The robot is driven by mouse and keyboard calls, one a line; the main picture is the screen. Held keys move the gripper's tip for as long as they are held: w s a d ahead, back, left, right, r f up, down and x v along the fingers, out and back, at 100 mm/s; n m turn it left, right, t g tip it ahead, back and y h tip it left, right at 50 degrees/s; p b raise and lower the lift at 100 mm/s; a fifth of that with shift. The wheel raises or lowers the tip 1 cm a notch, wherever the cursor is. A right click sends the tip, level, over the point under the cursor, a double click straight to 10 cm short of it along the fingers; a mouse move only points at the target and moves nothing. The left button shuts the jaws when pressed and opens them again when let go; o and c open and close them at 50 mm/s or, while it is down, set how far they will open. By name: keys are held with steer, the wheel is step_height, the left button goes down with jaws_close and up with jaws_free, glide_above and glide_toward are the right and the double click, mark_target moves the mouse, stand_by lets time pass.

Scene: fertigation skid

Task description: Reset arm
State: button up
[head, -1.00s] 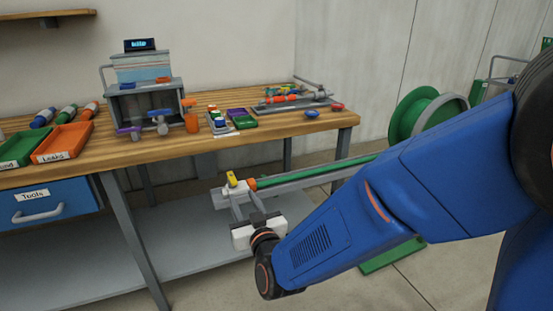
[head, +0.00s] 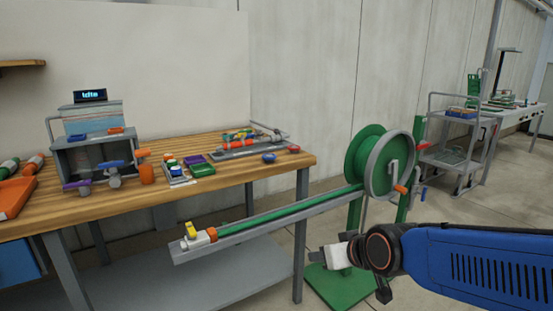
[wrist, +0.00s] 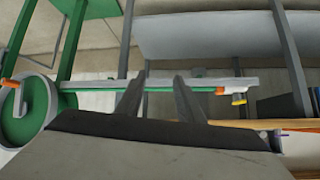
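My gripper (wrist: 160,78) shows in the wrist view with its two dark fingers spread apart and nothing held between them. In the head view my gripper (head: 322,257) is at the lower middle right, at the end of my blue arm, in front of the hose reel's green base. The fingers are too small there to make out clearly. The grey rail (head: 262,222) with a green hose along it lies beyond the fingers in the wrist view, and I see no clear contact.
A wooden workbench (head: 110,178) stands at left with a grey cabinet (head: 95,155), trays and fittings. The green hose reel (head: 367,160) stands right of it on a green base (head: 340,290). A grey cart (head: 455,150) is farther back. Floor is open between reel and cart.

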steer(key=s+d+f+m+g+h, duration=0.1)
steer(key=s+d+m+g+h, duration=0.2)
steer(key=s+d, duration=1.3)
steer(key=shift+s+d+f+g+h, duration=0.25)
steer(key=shift+s+d+g+h, duration=0.25)
steer(key=shift+s, duration=0.6)
steer(key=shift+a, duration=0.1)
